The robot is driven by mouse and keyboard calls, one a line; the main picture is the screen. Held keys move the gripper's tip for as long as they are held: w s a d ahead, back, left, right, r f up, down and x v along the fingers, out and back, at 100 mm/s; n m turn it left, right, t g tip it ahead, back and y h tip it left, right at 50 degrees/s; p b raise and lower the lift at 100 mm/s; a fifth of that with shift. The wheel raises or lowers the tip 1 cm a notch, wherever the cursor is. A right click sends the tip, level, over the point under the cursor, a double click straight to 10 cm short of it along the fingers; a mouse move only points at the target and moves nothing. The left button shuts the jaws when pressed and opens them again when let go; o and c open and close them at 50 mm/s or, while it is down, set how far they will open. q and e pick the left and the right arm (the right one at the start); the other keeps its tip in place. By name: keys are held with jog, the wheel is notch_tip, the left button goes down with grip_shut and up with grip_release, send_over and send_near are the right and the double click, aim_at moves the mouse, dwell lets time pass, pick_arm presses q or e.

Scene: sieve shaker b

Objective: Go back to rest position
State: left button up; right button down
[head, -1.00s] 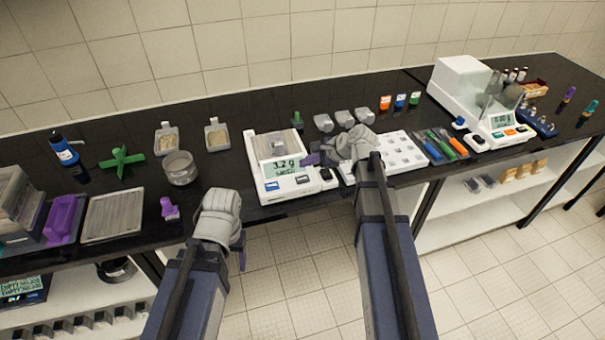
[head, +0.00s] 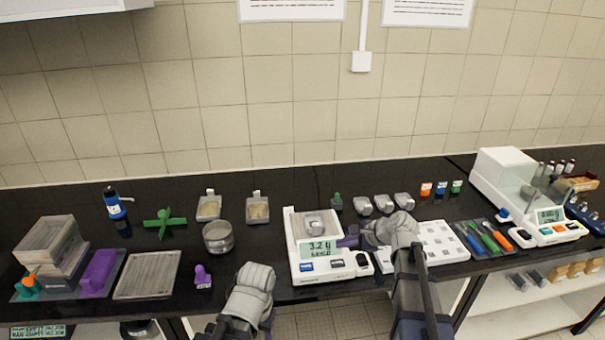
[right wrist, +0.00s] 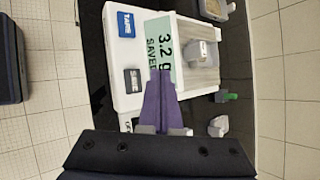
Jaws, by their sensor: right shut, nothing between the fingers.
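My right gripper (head: 348,241) is shut and empty, its purple fingers at the front right of the white scale (head: 306,279). In the right wrist view the shut right fingers (right wrist: 161,88) reach over the scale's front, by the display (right wrist: 160,50), which reads 3.2 g and SAVED. A small clear container (head: 315,226) sits on the scale's pan; it also shows in the right wrist view (right wrist: 197,50). My left gripper (head: 268,318) is low at the counter's front edge, pointing down. Its fingers are mostly hidden behind its wrist, so its opening does not show.
Left on the black counter are a round metal sieve (head: 218,238), a purple stand (head: 202,277), a flat tray (head: 148,275) and a green cross-shaped piece (head: 165,222). Right are a white rack (head: 440,243), coloured tools (head: 487,238) and a white instrument (head: 503,172). Floor lies in front.

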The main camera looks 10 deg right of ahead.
jog(key=s+a+f+n+g+h, duration=0.2)
jog(key=s+a+f+n+g, duration=0.3)
jog(key=s+a+n, duration=0.6)
jog(key=s+a+f+n+g+h, duration=0.1)
jog(key=s+a+n+h, duration=0.2)
jog(key=s+n, duration=0.8)
jog(key=s+h, duration=0.1)
jog(key=h, duration=0.1)
jog(key=shift+s+f+g+h, duration=0.2)
jog(key=shift+f+g+h, duration=0.05)
jog(key=shift+g+h, duration=0.15)
jog(key=shift+a, duration=0.15)
